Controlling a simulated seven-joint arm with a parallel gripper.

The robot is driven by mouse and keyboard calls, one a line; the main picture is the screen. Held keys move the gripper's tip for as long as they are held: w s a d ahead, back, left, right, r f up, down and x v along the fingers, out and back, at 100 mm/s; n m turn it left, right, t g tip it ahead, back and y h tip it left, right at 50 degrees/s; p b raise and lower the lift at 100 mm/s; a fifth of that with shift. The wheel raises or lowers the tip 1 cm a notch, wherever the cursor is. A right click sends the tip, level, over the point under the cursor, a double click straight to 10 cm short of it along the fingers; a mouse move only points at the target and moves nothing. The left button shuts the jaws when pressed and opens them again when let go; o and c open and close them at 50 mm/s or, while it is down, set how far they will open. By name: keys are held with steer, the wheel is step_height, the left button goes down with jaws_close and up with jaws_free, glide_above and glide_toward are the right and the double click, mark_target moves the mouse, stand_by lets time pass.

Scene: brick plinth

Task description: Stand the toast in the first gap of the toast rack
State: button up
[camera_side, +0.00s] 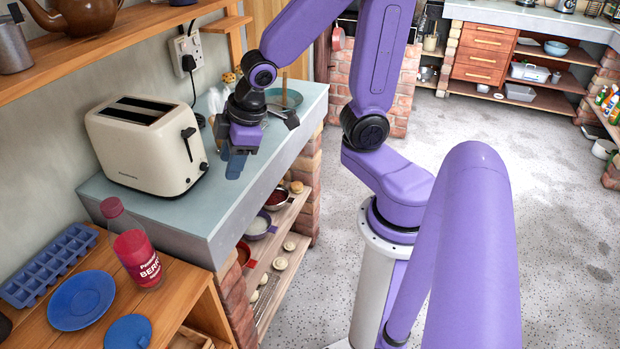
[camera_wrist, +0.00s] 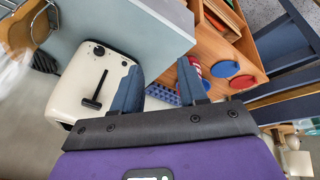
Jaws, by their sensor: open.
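My gripper (camera_side: 236,165) hangs above the blue-grey counter, just right of the toaster. Its two blue fingers are apart in the wrist view (camera_wrist: 160,85), with nothing held between them. The cream toaster (camera_side: 148,145) has two dark slots on top, and no bread shows above them. The toaster also shows in the wrist view (camera_wrist: 70,95), left of the fingers. Wire loops (camera_wrist: 38,22) at the wrist view's top left may be part of the toast rack, but they are cut off by the frame edge.
The counter (camera_side: 190,212) is bare in front of the toaster. A teal plate (camera_side: 284,98) lies at its far end. A shelf (camera_side: 100,32) overhangs the toaster's left.

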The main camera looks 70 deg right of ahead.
steer(key=s+a+r+n+g, duration=0.1)
steer(key=s+a+n+g, duration=0.1)
steer(key=s, duration=1.5)
steer(key=shift+r+n+g, duration=0.15)
steer(key=shift+n+g, duration=0.75)
steer(key=shift+g, duration=0.1)
